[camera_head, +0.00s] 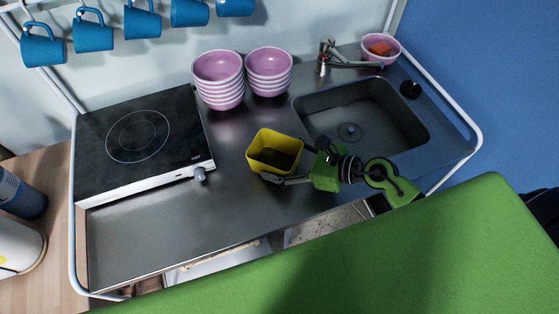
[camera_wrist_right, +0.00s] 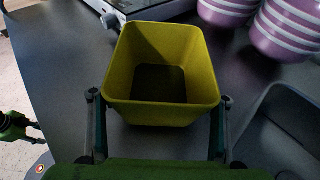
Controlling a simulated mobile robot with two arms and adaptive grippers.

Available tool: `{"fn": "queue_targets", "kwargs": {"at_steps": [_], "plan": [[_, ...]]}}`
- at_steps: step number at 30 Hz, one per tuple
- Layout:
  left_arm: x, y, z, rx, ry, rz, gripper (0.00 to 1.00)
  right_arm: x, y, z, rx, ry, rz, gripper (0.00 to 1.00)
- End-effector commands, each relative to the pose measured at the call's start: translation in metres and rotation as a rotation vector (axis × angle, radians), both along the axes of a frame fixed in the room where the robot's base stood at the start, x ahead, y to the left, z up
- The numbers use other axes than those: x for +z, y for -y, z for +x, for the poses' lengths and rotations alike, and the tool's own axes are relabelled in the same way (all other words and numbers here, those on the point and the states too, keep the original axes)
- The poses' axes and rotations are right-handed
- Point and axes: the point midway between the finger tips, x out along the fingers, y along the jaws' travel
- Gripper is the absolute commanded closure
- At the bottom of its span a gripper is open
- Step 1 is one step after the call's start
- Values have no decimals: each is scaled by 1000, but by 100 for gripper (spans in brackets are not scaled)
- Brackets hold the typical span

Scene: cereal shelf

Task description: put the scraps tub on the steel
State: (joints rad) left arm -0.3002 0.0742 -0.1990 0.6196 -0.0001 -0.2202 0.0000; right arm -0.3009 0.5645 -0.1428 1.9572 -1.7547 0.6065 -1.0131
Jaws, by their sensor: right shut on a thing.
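The scraps tub is a yellow, square, open-topped tub (camera_head: 274,152) over the middle of the steel counter (camera_head: 150,235), between the hob and the sink. In the right wrist view the tub (camera_wrist_right: 160,115) is upright, its dark inside facing the camera. My right gripper (camera_head: 284,172) is shut on the tub, one finger on each side near the rim. I cannot tell whether the tub's base touches the steel. A green and dark part, seemingly my left gripper (camera_wrist_right: 28,126), shows small at the left edge of the right wrist view; its jaws are unclear.
Pink striped bowl stacks (camera_head: 219,80) (camera_head: 269,72) stand behind the tub. A black hob (camera_head: 140,135) with a knob is to the left. The sink (camera_head: 365,120) and tap (camera_head: 325,58) are to the right. Blue mugs (camera_head: 92,30) hang above. The front-left steel is bare.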

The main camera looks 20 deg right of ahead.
Motion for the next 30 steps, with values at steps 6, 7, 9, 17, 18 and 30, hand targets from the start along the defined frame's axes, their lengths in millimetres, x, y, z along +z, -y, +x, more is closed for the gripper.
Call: {"fn": "queue_targets", "kwargs": {"at_steps": [6,7,9,17,18,30], "plan": [[-2,1,0,-2,0,-1,60,-13,0,0,-2,2,1,59],[-2,0,0,-2,0,-1,60,-13,0,0,-1,2,1,59],[-2,0,0,-3,0,0,60,-13,0,0,-1,2,1,59],[-5,-4,0,-4,0,4,60,-17,0,0,-1,2,1,25],[-4,-4,0,-4,0,4,60,-16,0,0,-1,2,0,15],[-2,-4,0,-4,0,5,60,-13,0,0,-1,1,0,15]]}}
